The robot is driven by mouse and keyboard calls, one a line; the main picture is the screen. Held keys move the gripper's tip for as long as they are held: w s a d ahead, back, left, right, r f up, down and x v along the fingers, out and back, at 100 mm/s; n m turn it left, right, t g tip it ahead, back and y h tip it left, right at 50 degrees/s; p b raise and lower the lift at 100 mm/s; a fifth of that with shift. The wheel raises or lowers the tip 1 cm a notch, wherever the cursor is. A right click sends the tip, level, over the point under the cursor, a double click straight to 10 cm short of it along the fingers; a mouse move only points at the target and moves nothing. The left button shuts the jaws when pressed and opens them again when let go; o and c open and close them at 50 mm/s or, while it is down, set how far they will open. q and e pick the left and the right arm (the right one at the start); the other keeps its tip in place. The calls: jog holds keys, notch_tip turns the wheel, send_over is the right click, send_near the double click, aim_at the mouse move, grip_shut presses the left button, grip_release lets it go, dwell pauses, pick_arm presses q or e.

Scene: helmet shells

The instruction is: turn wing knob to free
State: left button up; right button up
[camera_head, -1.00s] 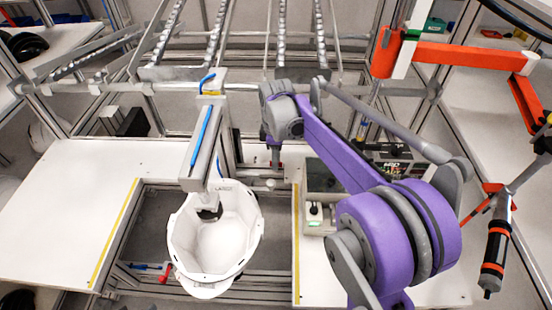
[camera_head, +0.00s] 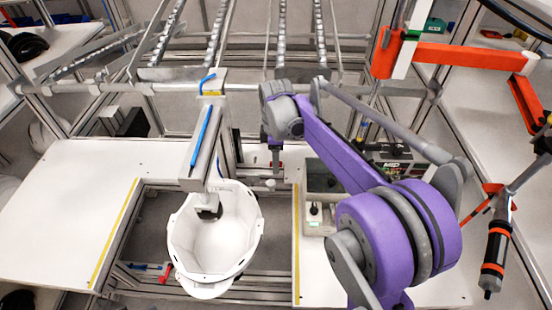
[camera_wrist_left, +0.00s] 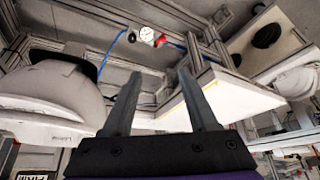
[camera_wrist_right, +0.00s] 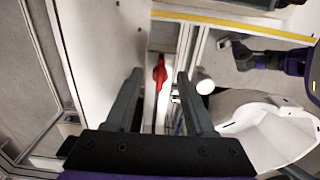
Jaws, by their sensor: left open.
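The red wing knob (camera_wrist_right: 160,73) shows in the right wrist view, long and narrow, on the metal frame beside a white panel. My right gripper (camera_wrist_right: 159,73) is open, its two dark fingers on either side of the knob with gaps; I cannot tell how deep they reach. In the head view my right gripper (camera_head: 275,158) points down behind the helmet fixture. A white helmet shell (camera_head: 218,240) sits open side up under the fixture arm (camera_head: 203,145). My left gripper (camera_wrist_left: 160,80) is open and empty in the left wrist view and is not seen in the head view.
White tabletops lie at the left (camera_head: 65,200) and right (camera_head: 440,285), with a frame gap between. An orange jointed arm (camera_head: 455,57) carries a hanging screwdriver (camera_head: 495,255) at the right. Metal roller rails (camera_head: 280,40) run behind.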

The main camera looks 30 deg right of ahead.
pick_arm(q)
jog(key=shift+w+r+p, duration=0.15)
jog(key=shift+r+p, duration=0.2)
jog(key=shift+r, duration=0.1)
pick_arm(e)
notch_tip(320, 180, up, 11)
jog(key=shift+s+f, duration=0.1)
jog(key=shift+f, duration=0.05)
dwell(0.6)
